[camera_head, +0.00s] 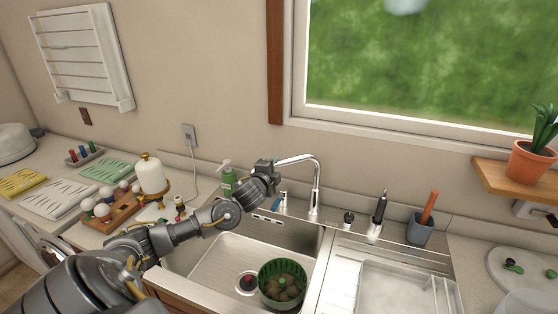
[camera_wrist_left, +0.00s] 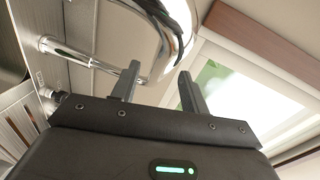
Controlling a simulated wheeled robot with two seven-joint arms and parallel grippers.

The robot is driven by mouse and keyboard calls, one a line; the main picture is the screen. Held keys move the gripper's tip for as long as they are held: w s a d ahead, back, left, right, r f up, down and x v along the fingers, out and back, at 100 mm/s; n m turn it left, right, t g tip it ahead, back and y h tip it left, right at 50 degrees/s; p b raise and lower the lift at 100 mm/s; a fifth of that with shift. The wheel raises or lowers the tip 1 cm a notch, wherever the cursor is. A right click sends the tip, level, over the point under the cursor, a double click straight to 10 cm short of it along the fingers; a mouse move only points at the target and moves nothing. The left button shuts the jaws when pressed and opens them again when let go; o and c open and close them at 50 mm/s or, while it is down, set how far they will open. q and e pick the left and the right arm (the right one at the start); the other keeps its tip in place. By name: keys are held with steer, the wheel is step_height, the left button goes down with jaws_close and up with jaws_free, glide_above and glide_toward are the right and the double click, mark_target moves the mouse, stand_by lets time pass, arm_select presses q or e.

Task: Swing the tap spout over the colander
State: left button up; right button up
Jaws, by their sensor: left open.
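The chrome tap (camera_head: 317,185) stands behind the sink, and its spout arches to the left, its end close to my left gripper (camera_head: 268,166). The green colander (camera_head: 262,272) sits in the sink basin, right of the drain, with brown round items in it. It lies below and in front of the spout. In the left wrist view, my gripper (camera_wrist_left: 160,84) is open, with a gap between its two fingers. Shiny chrome tap parts (camera_wrist_left: 80,54) show beyond the fingers. I cannot tell whether a finger touches the spout. My right gripper is not in view.
A green soap bottle (camera_head: 228,180) stands left of the gripper. A grey cup (camera_head: 420,230) with an orange-handled tool and a dark bottle (camera_head: 379,210) stand right of the tap. The drainboard (camera_head: 345,262) lies right of the sink. The window is above.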

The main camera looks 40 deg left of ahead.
mark_target(277, 166)
arm_select(q)
steer(key=shift+p+x, duration=0.5)
steer(key=shift+x, duration=1.3)
steer(key=shift+c, duration=0.2)
jaws_close()
